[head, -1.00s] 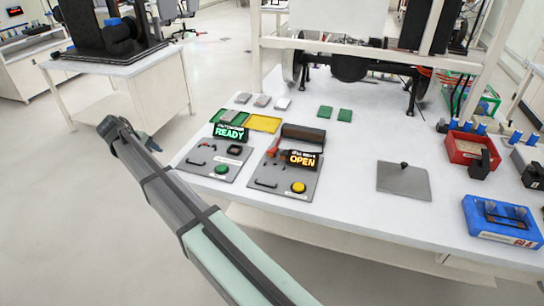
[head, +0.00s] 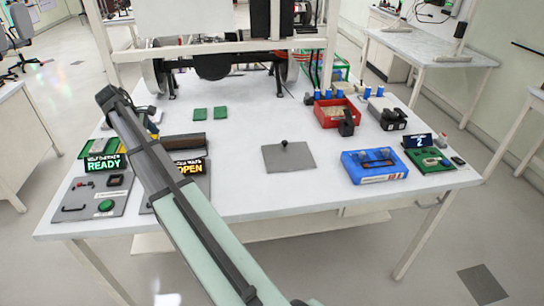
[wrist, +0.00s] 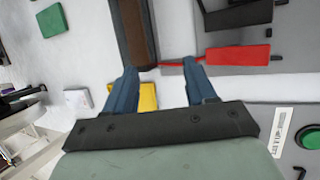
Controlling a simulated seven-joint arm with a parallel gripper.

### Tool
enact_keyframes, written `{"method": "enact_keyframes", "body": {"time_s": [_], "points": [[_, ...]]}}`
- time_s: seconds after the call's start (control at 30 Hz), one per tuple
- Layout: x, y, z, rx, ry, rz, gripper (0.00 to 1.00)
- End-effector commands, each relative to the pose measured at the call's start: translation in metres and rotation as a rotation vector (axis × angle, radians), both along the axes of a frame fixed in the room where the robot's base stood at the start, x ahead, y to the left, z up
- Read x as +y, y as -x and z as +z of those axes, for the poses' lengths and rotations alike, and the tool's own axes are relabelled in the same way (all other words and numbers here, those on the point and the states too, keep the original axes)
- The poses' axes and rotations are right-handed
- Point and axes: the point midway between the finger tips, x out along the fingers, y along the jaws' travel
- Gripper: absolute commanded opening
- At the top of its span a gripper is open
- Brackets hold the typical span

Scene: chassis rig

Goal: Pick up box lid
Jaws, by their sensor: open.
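A flat grey square plate with a small black knob, which looks like the box lid (head: 288,157), lies on the white table, right of the middle in the head view. It does not show in the wrist view. My gripper (wrist: 160,82) is open, with its two blue fingers apart and nothing between them. In the head view my arm reaches up at the left, its end above the left part of the table, well left of the lid. The fingers are hard to make out there.
A blue box (head: 349,168) and a red bin (head: 336,121) stand right of the lid. A READY panel (head: 96,209) and a partly hidden OPEN panel lie at the left. A brown block (wrist: 133,30) and red handle (wrist: 240,56) are near my fingers. Table around the lid is clear.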

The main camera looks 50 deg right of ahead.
Motion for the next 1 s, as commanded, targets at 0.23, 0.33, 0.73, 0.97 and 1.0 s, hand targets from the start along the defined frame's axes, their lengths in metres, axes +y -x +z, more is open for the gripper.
{"method": "enact_keyframes", "body": {"time_s": [0.23, 0.33, 0.73, 0.97, 1.0], "points": [[-0.103, 0.066, 0.016, 0.076, -0.03, -0.019, 0.55], [-0.139, 0.095, 0.023, 0.105, -0.047, -0.023, 0.55], [-0.258, 0.225, 0.046, 0.203, -0.129, -0.031, 0.55], [-0.292, 0.278, 0.055, 0.233, -0.165, -0.029, 0.55], [-0.295, 0.283, 0.056, 0.236, -0.169, -0.028, 0.55]]}}
